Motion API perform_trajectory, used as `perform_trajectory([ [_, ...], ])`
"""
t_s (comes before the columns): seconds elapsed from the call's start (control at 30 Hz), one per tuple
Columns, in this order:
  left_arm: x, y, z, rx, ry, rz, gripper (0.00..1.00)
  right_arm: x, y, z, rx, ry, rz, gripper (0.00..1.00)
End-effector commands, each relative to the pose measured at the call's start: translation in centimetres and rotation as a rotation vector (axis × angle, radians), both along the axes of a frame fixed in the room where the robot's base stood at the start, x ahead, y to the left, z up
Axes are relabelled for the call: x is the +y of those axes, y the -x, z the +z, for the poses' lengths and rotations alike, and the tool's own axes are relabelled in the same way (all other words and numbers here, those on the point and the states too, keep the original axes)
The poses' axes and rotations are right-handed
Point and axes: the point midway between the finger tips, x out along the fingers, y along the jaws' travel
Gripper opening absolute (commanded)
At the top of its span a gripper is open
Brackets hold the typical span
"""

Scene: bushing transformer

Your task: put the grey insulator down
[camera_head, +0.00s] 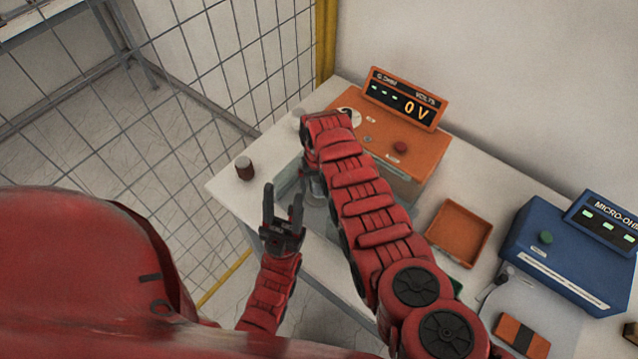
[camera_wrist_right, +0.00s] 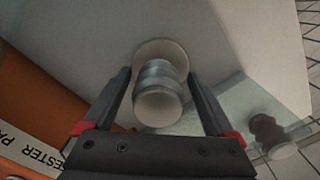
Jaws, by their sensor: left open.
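The grey insulator (camera_wrist_right: 158,104) shows large in the right wrist view, between the two fingertips of my right gripper (camera_wrist_right: 160,76). The fingers lie along both sides of its waist and appear shut on it. It looks closer to the camera than the brown insulator; whether its far flange touches the table cannot be told. In the head view my right arm hides most of this gripper. The brown insulator (camera_head: 244,168) stands upright near the table's left edge, also in the right wrist view (camera_wrist_right: 268,132). My left gripper (camera_head: 284,205) is open and empty by the table's front edge.
An orange tester (camera_head: 415,155) reading 0 V stands behind my right arm. A glass-like panel (camera_head: 288,186) lies between the arm and the brown insulator. An orange tray (camera_head: 460,232) and a blue micro-ohm meter (camera_head: 570,255) are to the right. A wire fence (camera_head: 215,60) borders the left.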

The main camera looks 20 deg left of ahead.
Motion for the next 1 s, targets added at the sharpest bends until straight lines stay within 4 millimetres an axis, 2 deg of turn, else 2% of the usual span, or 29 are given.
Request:
perform_trajectory([
  [0.47,0.0,0.0,-0.2,0.000,0.000,0.000,0.50,0.0,0.0,0.5,0.002,0.001,0.000,0.94],
  [0.77,0.0,0.0,-1.2,0.000,0.000,0.000,0.50,0.1,-0.1,3.2,-0.005,-0.003,0.000,0.94],
  [1.0,0.0,0.0,-3.6,0.000,0.000,0.000,0.50,0.1,-0.2,8.1,-0.006,-0.005,0.001,0.94],
])
